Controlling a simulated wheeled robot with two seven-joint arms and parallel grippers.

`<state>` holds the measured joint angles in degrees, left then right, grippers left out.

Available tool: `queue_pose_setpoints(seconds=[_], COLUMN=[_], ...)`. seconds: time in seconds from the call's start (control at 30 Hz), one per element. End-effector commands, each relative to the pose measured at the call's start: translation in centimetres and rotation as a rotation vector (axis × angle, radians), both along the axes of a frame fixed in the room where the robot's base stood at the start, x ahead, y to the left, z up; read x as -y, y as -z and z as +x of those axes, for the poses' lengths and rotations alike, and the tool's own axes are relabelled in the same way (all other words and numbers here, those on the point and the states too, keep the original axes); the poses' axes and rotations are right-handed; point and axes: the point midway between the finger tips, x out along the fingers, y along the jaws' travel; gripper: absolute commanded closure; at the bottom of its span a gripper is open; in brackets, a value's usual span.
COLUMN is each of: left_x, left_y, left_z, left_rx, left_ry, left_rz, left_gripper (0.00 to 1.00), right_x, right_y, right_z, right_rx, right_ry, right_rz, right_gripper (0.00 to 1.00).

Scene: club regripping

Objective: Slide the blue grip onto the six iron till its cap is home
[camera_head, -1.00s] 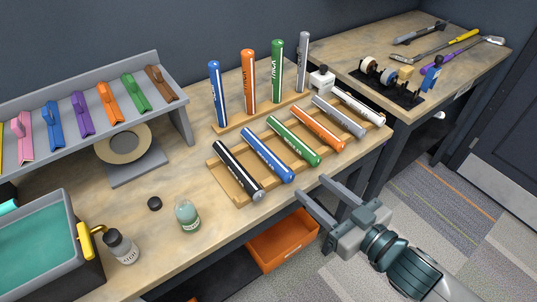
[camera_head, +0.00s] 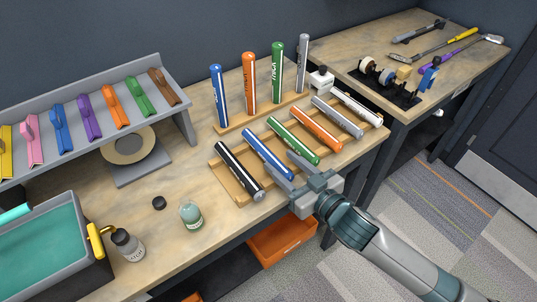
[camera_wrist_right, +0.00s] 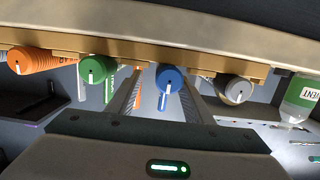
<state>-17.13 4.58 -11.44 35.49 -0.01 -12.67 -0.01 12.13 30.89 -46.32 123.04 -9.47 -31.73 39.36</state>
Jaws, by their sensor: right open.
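A blue grip (camera_head: 262,147) lies in the wooden tray between a black grip and a green grip. It also shows end-on in the right wrist view (camera_wrist_right: 168,78). My right gripper (camera_head: 284,168) is open at the near end of this blue grip. In the wrist view its fingers (camera_wrist_right: 160,95) stand either side of the blue cap, with gaps visible. A second blue grip (camera_head: 219,97) stands upright at the back. Clubs lie on the far bench, one with a purple grip (camera_head: 455,55); I cannot tell which is the six iron. My left gripper is not in view.
The black grip (camera_head: 236,167) and green grip (camera_head: 292,140) flank the blue one closely. A small bottle (camera_head: 191,215) and a dark bottle (camera_head: 128,245) stand at the bench front. A holder (camera_head: 386,85) sits on the far bench. An orange bin (camera_head: 283,242) is below.

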Motion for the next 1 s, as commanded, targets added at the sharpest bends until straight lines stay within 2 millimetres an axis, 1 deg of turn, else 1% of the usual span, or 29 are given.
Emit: queue_pose_setpoints(seconds=[0.27,0.47,0.7,0.83,1.0], left_x=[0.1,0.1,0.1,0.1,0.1], left_y=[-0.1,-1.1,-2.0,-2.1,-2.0], left_z=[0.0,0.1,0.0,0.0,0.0], left_rx=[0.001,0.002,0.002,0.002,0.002], left_ry=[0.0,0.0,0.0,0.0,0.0], left_rz=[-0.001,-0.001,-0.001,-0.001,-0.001], left_gripper=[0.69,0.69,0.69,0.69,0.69], right_x=[-0.1,-1.5,-3.2,-3.6,-3.6], right_y=[0.0,0.2,1.0,1.1,1.2], right_z=[0.1,1.2,3.2,3.6,3.6], right_rx=[0.0,0.0,0.0,0.001,0.0], right_ry=[0.0,0.001,0.0,0.0,0.0], right_rz=[0.0,0.0,0.0,0.001,0.0], right_gripper=[0.54,0.54,0.54,0.54,0.54])
